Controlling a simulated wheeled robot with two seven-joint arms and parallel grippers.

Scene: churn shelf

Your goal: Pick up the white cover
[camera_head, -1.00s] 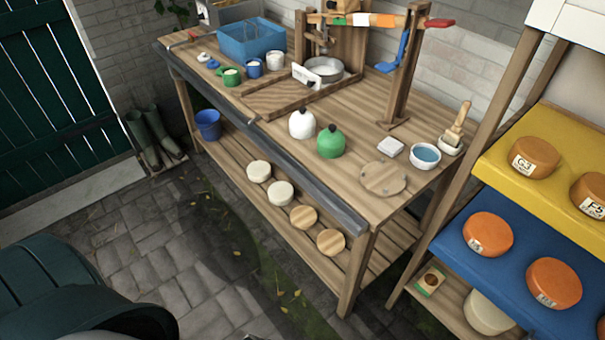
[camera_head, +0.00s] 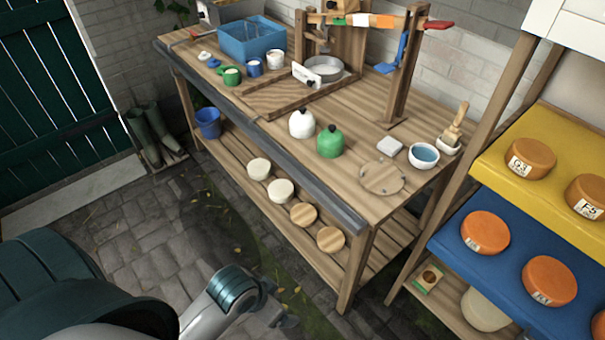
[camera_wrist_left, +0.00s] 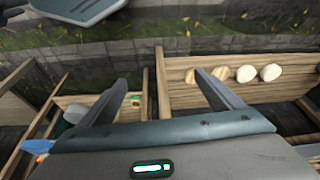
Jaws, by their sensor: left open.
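The white cover (camera_head: 302,123) is a rounded white dome with a dark knob. It stands upright on the wooden workbench (camera_head: 355,110), near its front edge. A green cover (camera_head: 331,142) of similar shape stands just to its right. My left gripper (camera_head: 282,308) is low at the bottom of the head view, in front of the bench and well apart from the white cover. In the left wrist view its two fingers (camera_wrist_left: 160,80) are spread with nothing between them. The white cover does not show in the left wrist view. My right gripper is not in view.
The lower shelf holds pale and wooden rounds (camera_head: 330,240). A round wooden board (camera_head: 383,178), a bowl (camera_head: 424,157) and a small white block (camera_head: 390,147) lie right of the covers. A wooden tray frame (camera_head: 270,103) lies behind them. A rack with orange rounds (camera_head: 486,231) stands at right.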

